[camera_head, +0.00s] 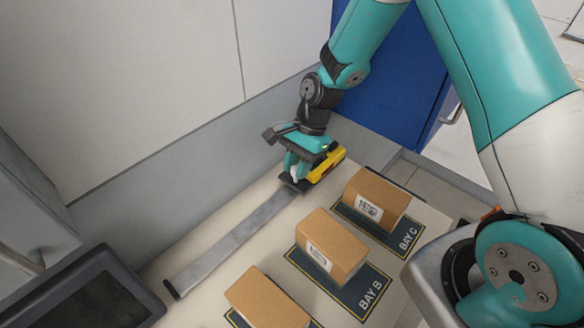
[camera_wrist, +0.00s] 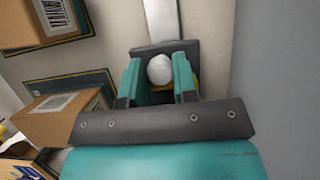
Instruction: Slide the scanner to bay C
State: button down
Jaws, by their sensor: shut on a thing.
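The scanner (camera_head: 327,166) is a yellow and black device on a dark carriage, at the far right end of a grey metal rail (camera_head: 230,243). It sits roughly level with the BAY C mat (camera_head: 408,238), on its wall side. My gripper (camera_head: 294,178) is over the carriage. In the wrist view its teal fingers (camera_wrist: 159,80) are shut around the carriage's white round knob (camera_wrist: 160,69). The scanner's yellow part is mostly hidden there behind the gripper. The rail (camera_wrist: 162,18) runs away beyond the carriage.
Cardboard boxes stand on the BAY C mat (camera_head: 377,197), on the BAY B mat (camera_head: 330,245) and on a nearer mat (camera_head: 265,300). A grey wall (camera_head: 165,175) runs close behind the rail. A dark screen (camera_head: 85,298) is at lower left. The rail left of the carriage is clear.

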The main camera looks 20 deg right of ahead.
jog(key=shift+w+d, duration=0.15)
jog(key=shift+d, duration=0.05)
jog(key=c, duration=0.9)
grip_release()
jog(key=shift+d, duration=0.1)
jog(key=b+v, duration=0.3)
jog(key=v, duration=1.4)
jog(key=shift+r, duration=0.3)
jog(key=s+a+n+t+b, duration=0.1)
jog(key=s+a+n+b, duration=0.1)
jog(key=s+a+n, duration=0.3)
jog(key=s+a+n+t+b, duration=0.1)
jog(key=s+a+n, duration=0.3)
jog(key=s+n, duration=1)
jog(key=s+b, duration=0.1)
jog(key=s, duration=0.4)
jog(key=shift+s+a+r+n, duration=0.2)
jog(key=shift+s+a+n, duration=0.1)
jog(key=shift+s+a, duration=0.1)
